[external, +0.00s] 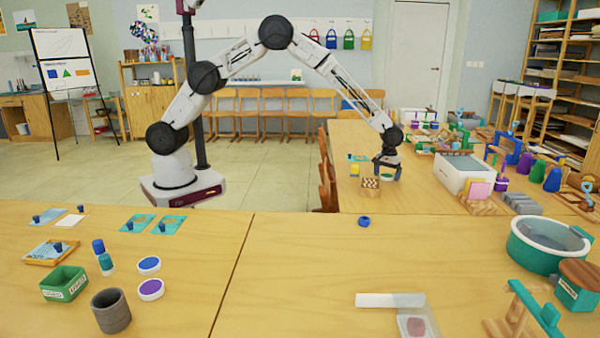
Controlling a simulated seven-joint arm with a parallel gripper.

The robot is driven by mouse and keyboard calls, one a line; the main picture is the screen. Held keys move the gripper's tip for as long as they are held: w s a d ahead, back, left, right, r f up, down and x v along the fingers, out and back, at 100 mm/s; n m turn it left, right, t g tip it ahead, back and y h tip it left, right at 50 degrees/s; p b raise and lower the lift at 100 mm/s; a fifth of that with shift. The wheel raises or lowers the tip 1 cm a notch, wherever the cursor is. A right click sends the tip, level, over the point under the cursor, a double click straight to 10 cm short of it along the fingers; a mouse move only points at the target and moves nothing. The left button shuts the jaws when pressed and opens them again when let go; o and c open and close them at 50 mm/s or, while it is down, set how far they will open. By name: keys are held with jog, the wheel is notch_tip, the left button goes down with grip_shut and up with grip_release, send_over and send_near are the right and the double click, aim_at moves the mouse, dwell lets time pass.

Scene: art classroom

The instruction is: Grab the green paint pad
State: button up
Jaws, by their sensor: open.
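A small round pad with a white rim and green top, which looks like the green paint pad (386,178), lies on the far right wooden table. My gripper (387,171) points down right over it, with its dark fingers apart on either side of the pad. The fingers look close to the table. I cannot tell whether they touch the pad, and the gripper partly covers it. Two similar round pads, one blue (149,264) and one purple (151,288), lie on the near left table.
A patterned wooden block (370,186) stands just left of the gripper, with a small yellow item (354,170) behind it. A white box (464,173) stands to the right. Bare tabletop (420,192) lies between the block and box. A wooden chair (327,172) stands at the table's left edge.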

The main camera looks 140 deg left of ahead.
aim_at(387, 175)
jog(key=c, duration=1.1)
jog(key=shift+o, duration=0.2)
jog(key=shift+r, duration=0.15)
notch_tip(387, 175, up, 10)
dwell(0.5)
